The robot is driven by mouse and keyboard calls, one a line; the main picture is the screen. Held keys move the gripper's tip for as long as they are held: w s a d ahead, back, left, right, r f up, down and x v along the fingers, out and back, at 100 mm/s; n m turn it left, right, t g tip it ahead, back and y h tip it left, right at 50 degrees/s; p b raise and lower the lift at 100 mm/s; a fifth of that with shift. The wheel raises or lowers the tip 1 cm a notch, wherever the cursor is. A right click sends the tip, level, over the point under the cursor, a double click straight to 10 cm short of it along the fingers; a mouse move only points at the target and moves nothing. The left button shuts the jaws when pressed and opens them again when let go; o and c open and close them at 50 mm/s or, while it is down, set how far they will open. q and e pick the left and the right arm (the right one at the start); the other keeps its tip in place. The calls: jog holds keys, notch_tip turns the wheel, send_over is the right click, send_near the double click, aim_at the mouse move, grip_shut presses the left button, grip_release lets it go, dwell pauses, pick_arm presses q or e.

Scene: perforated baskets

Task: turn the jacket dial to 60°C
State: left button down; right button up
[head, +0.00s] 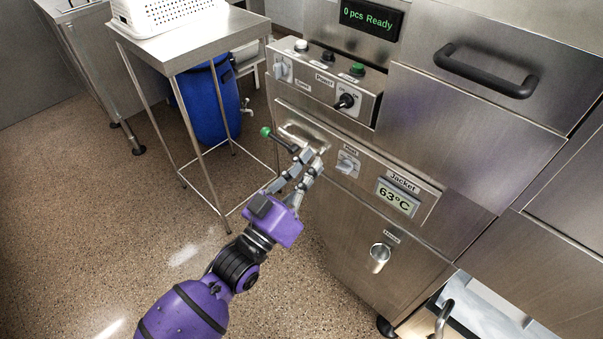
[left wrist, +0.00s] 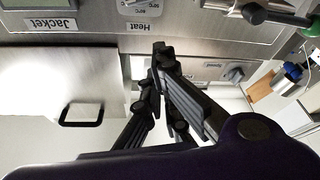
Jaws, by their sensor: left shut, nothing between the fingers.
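The jacket dial is a small metal knob (head: 347,163) under a label that reads "Heat" in the left wrist view. It sits on the machine's front panel, left of the Jacket display (head: 397,198), which reads 63°C. In the left wrist view the dial (left wrist: 137,3) is cut off by the top edge, so its exact setting cannot be read. My left gripper (head: 314,157) is shut and empty, in front of the panel and left of the dial in the head view. Its fingertips (left wrist: 162,48) are apart from the dial. My right gripper is not in view.
A green-balled lever (head: 280,140) projects beside my left fingers. Above are a panel with knobs and buttons (head: 328,80) and a drawer handle (head: 485,72). A metal spout (head: 379,258) is below. A steel table (head: 190,42) and blue barrel (head: 208,105) stand left.

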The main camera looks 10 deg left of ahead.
aim_at(344, 168)
pick_arm(q)
jog(key=x, duration=0.6)
jog(key=shift+s+d+f+p, duration=0.1)
jog(key=shift+d+f, duration=0.05)
jog(key=shift+f, duration=0.5)
jog(key=shift+s+d+f+p, duration=0.1)
jog(key=shift+s+d+f, duration=0.05)
jog(key=shift+f, duration=0.5)
jog(key=shift+s+d+f+p, duration=0.1)
jog(key=shift+d+f, duration=0.05)
jog(key=shift+f, duration=0.5)
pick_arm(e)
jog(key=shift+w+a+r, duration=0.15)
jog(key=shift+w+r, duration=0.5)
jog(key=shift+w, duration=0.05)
